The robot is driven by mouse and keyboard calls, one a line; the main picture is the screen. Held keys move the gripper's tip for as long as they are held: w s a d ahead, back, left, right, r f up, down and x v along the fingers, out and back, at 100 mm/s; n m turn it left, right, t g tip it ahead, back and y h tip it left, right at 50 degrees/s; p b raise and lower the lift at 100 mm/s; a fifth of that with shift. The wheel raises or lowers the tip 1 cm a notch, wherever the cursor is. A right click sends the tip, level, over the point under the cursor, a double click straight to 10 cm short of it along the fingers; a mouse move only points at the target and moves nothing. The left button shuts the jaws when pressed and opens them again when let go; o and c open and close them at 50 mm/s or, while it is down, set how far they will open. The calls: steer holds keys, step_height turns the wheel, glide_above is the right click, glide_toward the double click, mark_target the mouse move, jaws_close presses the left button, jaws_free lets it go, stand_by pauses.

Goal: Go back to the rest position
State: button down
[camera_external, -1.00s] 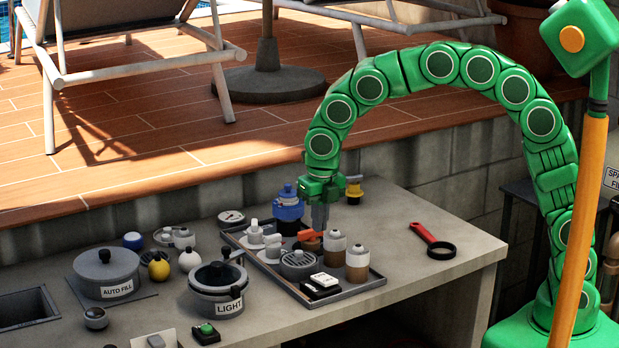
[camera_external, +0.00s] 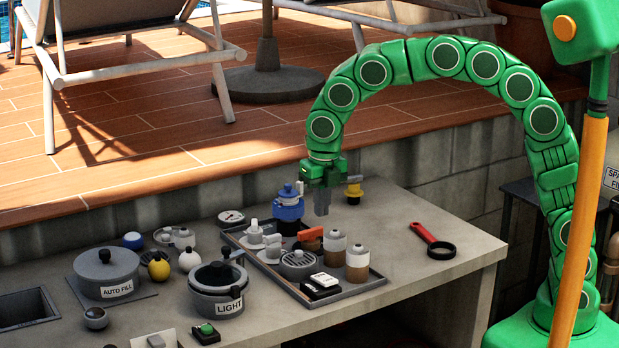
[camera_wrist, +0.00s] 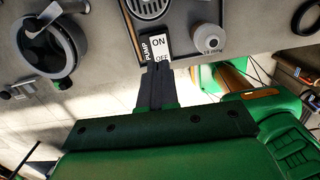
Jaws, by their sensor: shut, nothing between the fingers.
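My gripper (camera_external: 322,213) hangs pointing down at the end of my green arched arm, above the back of the grey tray (camera_external: 371,286). Its fingers are together with nothing between them. Just below and to the left of the fingertips is an orange-handled valve (camera_external: 309,234), apart from them.
A blue-topped fitting (camera_external: 287,206) stands left of the gripper, and two brown-and-white bottles (camera_external: 357,264) stand on the tray. A red-handled magnifier (camera_external: 430,239) lies to the right. LIGHT (camera_external: 217,290) and AUTO FILL (camera_external: 106,275) pots stand left.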

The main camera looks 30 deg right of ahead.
steer(key=s+d+r+m, duration=0.1)
steer(key=s+d+m, duration=0.2)
steer(key=d+m, duration=0.4)
steer(key=s+d+r+m+g, duration=0.1)
steer(key=s+d+m, duration=0.25)
steer(key=d, duration=0.65)
steer(key=s+d+r+m, duration=0.1)
steer(key=s+d+m, duration=0.2)
steer(key=d+m, duration=0.45)
steer(key=s+d+f+m+g, duration=0.1)
steer(key=s+d+f+m, duration=0.2)
steer(key=s+d+m, duration=1.1)
steer(key=s+m, duration=0.3)
steer(key=s, duration=0.1)
steer(key=shift+s+d+f+m+g, duration=0.2)
steer(key=shift+d+m+g, duration=0.1)
steer(key=shift+g, duration=0.1)
steer(key=c, duration=1.8)
jaws_free()
steer(key=shift+c, duration=0.2)
